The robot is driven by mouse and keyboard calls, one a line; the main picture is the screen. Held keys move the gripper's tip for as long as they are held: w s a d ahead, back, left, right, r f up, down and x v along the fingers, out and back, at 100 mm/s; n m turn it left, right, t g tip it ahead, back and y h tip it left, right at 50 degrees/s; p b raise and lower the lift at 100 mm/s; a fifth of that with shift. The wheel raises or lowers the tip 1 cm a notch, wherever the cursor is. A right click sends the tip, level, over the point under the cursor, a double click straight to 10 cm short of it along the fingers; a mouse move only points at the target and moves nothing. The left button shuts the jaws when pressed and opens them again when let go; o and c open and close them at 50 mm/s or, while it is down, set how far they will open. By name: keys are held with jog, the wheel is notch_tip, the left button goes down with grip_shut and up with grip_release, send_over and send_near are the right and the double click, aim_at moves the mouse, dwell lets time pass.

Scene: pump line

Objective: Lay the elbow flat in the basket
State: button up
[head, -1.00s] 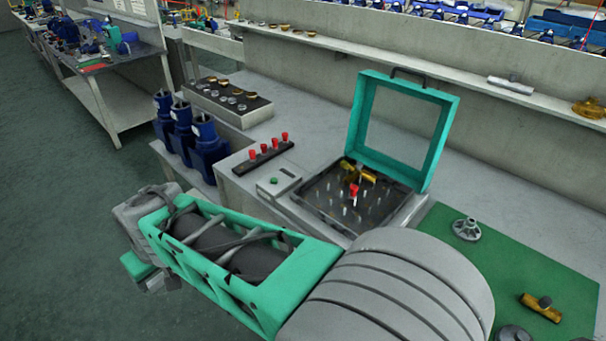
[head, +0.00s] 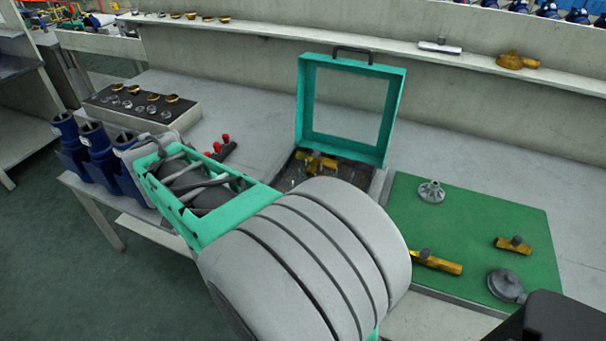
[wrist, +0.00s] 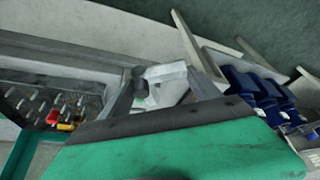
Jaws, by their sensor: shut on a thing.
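My gripper (wrist: 162,76) shows in the wrist view, with a dark finger on each side of a pale grey-white piece with a short darker round end, which I take to be the elbow (wrist: 168,82). The jaws are shut on it; its full shape is partly hidden. The likely basket is the dark pegged tray (head: 287,181) below the open teal lid (head: 353,69). A brass part with a red piece lies in it. The tray also shows at the left of the wrist view (wrist: 22,92), apart from the elbow. In the head view my arm hides the gripper and the tray's front.
The raised lid stands behind the tray. Red-topped pieces (head: 224,146) and blue pump bodies (head: 98,150) are left of it. A green mat (head: 465,222) at right holds brass parts, a flanged grey part (head: 432,192) and a round grey part (head: 507,285).

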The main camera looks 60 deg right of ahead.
jog(key=s+d+m, duration=0.1)
jog(key=d+m, duration=0.1)
jog(key=d, duration=0.1)
jog(key=s+d+r+m+g, duration=0.1)
jog(key=s+d+m, duration=0.1)
jog(key=d, duration=0.1)
jog(key=s+d+m+g+h, duration=0.1)
jog(key=d+m, duration=0.1)
jog(key=d, duration=0.1)
jog(key=shift+s+r+p, duration=0.25)
jog(key=shift+s+p, duration=0.1)
jog(key=s+d+m+g+y, duration=0.1)
jog(key=s+d+m, duration=0.2)
jog(key=s+m, duration=0.3)
jog(key=s+d+m+g+y+b, duration=0.1)
jog(key=s+d+m+g, duration=0.1)
jog(key=s+d+m, duration=0.2)
jog(key=s+d+f+m+g+y, duration=0.1)
jog(key=s+d+m, duration=0.3)
jog(key=s+m, duration=0.4)
jog(key=shift+s+d+g+y+b, duration=0.2)
jog(key=shift+g+y+b, duration=0.2)
jog(key=shift+g, duration=0.3)
jog(key=shift+w, duration=0.2)
jog(key=shift+f, duration=0.1)
jog(key=shift+f+b, duration=1.95)
jog(key=shift+f, duration=0.1)
